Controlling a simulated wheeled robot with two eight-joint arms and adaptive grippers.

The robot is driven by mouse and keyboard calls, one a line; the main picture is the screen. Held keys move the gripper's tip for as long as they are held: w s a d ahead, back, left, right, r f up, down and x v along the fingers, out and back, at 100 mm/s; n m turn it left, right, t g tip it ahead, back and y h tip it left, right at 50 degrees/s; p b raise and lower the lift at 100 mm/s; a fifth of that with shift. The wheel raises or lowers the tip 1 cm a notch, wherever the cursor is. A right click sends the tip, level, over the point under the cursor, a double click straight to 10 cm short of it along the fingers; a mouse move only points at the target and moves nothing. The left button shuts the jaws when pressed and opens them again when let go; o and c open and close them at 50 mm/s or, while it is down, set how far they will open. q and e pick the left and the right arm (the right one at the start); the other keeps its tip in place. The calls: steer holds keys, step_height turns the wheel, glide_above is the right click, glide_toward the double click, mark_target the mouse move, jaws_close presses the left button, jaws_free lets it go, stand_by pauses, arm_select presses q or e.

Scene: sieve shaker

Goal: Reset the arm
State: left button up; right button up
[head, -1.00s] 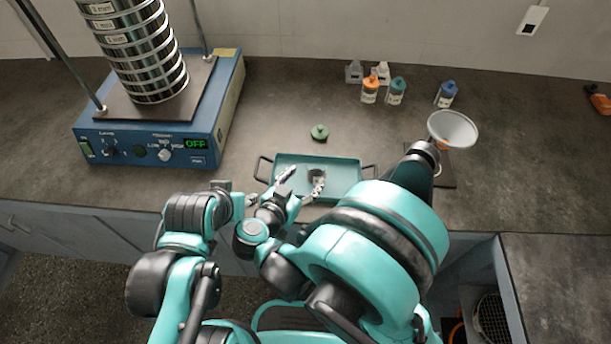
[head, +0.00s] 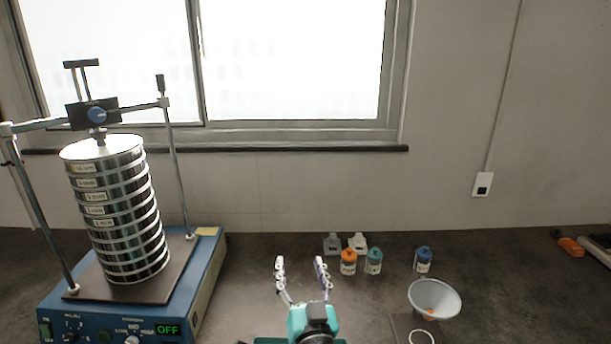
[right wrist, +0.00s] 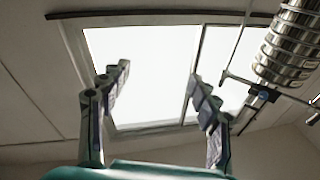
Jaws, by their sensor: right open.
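My right gripper (head: 303,272) shows at the bottom middle of the head view, its two fingers pointing up and spread apart. Nothing is between them. In the right wrist view the same gripper (right wrist: 158,82) has its fingers parted and empty, with the bright window behind. Only the teal wrist and fingers of this arm show in the head view. My left arm and gripper are out of view.
A sieve stack (head: 118,215) stands on the blue shaker (head: 205,285) at left, its display reading OFF. A window (head: 290,60) is behind.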

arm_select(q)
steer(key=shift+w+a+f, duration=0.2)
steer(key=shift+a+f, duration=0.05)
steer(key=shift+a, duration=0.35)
arm_select(e)
steer(key=s+d+f+g+h, duration=0.3)
steer(key=s+d+f+g, duration=0.9)
steer(key=s+d+f, duration=0.5)
steer(key=shift+s+d+f+g, duration=0.3)
steer(key=shift+d+f, duration=0.1)
steer(key=shift+f, duration=0.5)
